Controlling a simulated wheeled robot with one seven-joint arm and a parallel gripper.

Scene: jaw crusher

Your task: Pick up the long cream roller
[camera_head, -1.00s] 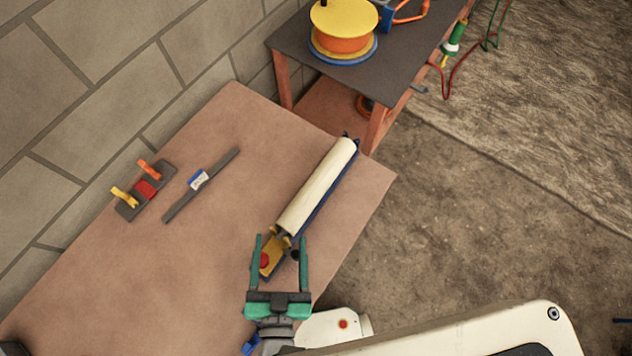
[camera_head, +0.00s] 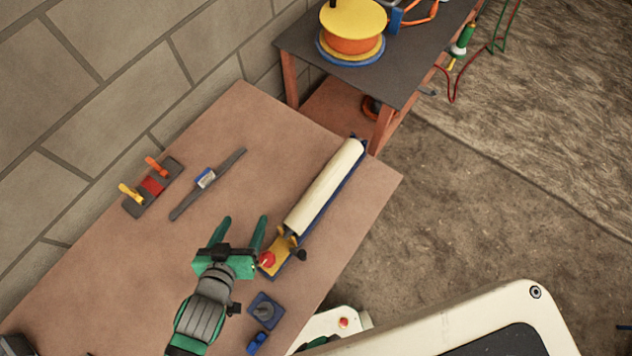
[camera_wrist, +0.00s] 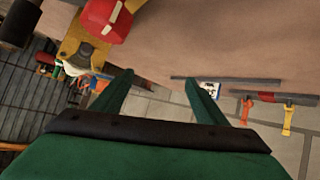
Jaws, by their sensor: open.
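The long cream roller (camera_head: 325,187) lies along a blue base (camera_head: 333,197) near the right edge of the brown table. Its near end has a yellow bracket (camera_head: 281,247) with a red knob (camera_head: 266,259) and a black knob. My gripper (camera_head: 243,225) is open and empty, left of the bracket and apart from the roller. In the wrist view my green fingers (camera_wrist: 158,82) are spread, with the red knob (camera_wrist: 107,18) and yellow bracket (camera_wrist: 85,45) at upper left. The cream roller is not clearly seen there.
On the brown table (camera_head: 120,270) lie a grey bar (camera_head: 225,170) with a blue-white label and a dark block (camera_head: 152,187) with orange and yellow levers. A small blue base (camera_head: 265,309) sits near my gripper. A dark bench (camera_head: 420,55) holding a yellow-orange reel (camera_head: 353,30) stands behind.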

